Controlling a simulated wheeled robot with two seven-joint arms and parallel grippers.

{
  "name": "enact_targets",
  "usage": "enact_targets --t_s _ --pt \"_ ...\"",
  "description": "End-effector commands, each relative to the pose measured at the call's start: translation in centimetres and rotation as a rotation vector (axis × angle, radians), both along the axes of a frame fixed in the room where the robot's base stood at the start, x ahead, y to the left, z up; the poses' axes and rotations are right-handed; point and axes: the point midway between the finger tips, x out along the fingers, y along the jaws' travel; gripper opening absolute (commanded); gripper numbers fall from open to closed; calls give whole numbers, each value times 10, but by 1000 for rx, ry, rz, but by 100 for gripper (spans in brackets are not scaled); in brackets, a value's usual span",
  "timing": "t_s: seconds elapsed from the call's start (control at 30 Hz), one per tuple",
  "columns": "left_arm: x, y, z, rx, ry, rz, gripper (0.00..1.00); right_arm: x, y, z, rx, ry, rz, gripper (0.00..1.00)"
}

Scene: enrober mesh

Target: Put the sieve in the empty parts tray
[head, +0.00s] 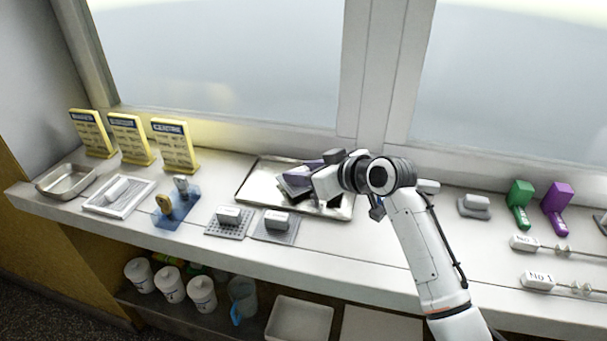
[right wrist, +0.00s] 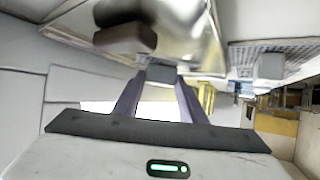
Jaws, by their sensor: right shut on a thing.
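My right gripper (head: 290,179) is over the left-middle part of a wide, shallow metal tray (head: 252,190). Its purple fingers (right wrist: 160,90) are shut on a small grey block in the right wrist view (right wrist: 160,73), which looks like the handle of the sieve. The rest of the held sieve is mostly hidden, and I cannot tell whether it touches the tray. The shiny metal tray also shows in the right wrist view (right wrist: 190,35). A dark grey block (head: 334,156) shows at the tray's back, partly behind my wrist. My left gripper is out of view.
Yellow cards (head: 174,146) stand behind. Green (head: 519,203) and purple (head: 557,205) items stand right.

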Motion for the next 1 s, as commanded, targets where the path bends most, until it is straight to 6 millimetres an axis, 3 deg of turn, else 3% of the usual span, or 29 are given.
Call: enact_targets --t_s 0.4,0.43,0.53,1.0 --pt "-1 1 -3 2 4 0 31 0 0 -10 0 -1 -1 13" --pt "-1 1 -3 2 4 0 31 0 0 -10 0 0 0 41" --pt "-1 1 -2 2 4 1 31 0 0 -10 0 0 -1 56" --pt "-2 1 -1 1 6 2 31 -8 -8 0 -1 -3 -2 56"
